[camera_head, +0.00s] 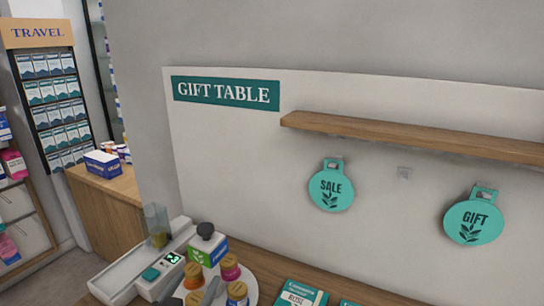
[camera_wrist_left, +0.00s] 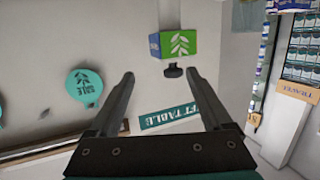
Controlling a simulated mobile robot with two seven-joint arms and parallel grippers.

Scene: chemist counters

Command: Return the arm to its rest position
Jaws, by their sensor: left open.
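My left gripper (camera_wrist_left: 161,76) is open in the left wrist view, with two dark fingers spread wide. I see nothing held between them. A green, white and blue box (camera_wrist_left: 174,46) with a black knob shows upside down beyond the fingertips and apart from them. In the head view this box (camera_head: 211,252) stands on the counter at the bottom, with the black knob (camera_head: 205,231) above it. A small grey piece shows among the jars at the bottom edge; I cannot tell if it is my gripper. My right gripper is not in view.
A round tray (camera_head: 250,277) holds several orange-lidded jars. A white device (camera_head: 128,268) with a green display and a clear cup stands left of it. Teal SALE (camera_head: 331,187) and GIFT (camera_head: 473,220) tags hang under a wooden shelf (camera_head: 420,137). Teal boxes (camera_head: 300,294) lie at the front.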

